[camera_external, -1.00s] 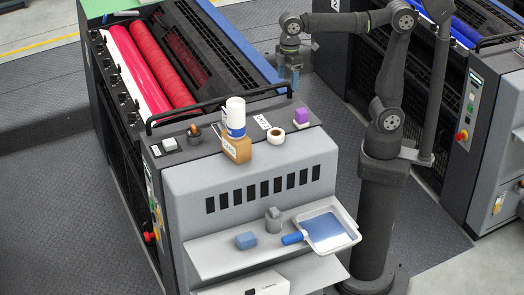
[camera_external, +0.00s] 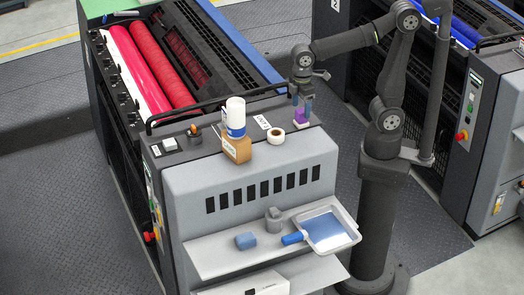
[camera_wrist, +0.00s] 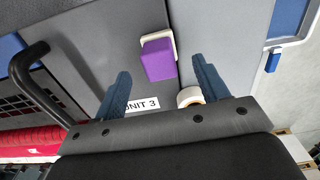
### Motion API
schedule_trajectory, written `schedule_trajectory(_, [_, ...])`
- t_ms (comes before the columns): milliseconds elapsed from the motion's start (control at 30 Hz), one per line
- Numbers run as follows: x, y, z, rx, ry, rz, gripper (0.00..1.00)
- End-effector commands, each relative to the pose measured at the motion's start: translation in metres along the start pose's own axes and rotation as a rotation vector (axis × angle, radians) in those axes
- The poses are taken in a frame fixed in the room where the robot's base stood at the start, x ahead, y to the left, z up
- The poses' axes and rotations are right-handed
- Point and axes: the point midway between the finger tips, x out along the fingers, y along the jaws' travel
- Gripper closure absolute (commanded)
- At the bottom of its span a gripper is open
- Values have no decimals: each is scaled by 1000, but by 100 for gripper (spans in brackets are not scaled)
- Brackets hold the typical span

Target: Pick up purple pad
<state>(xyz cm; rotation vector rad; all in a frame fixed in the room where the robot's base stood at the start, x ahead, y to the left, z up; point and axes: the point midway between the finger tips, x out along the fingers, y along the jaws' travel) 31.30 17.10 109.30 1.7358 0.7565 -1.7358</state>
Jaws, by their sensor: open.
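The purple pad (camera_external: 301,114) stands on the grey top of the ink unit, near its right end. In the wrist view the purple pad (camera_wrist: 158,60) sits on or against a cream-white piece, ahead of and between my fingers. My gripper (camera_external: 302,98) is just above the pad in the external view, pointing down. In the wrist view my gripper (camera_wrist: 160,82) is open, with its two blue fingers apart and nothing held between them. I cannot tell whether the fingertips reach down beside the pad.
A white tape roll (camera_external: 276,136) lies left of the pad, and shows near the right finger in the wrist view (camera_wrist: 190,96). A brown box with a white roll (camera_external: 236,147) stands further left. A black rail (camera_external: 215,106) runs behind. A blue-floored tray (camera_external: 327,229) sits on the lower shelf.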

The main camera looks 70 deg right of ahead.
Motion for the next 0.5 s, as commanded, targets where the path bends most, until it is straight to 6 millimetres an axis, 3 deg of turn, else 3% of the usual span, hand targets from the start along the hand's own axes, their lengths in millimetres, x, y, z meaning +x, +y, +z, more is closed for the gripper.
schedule_trajectory(500, [54, 0, 5, 0, -2, -1, 33])
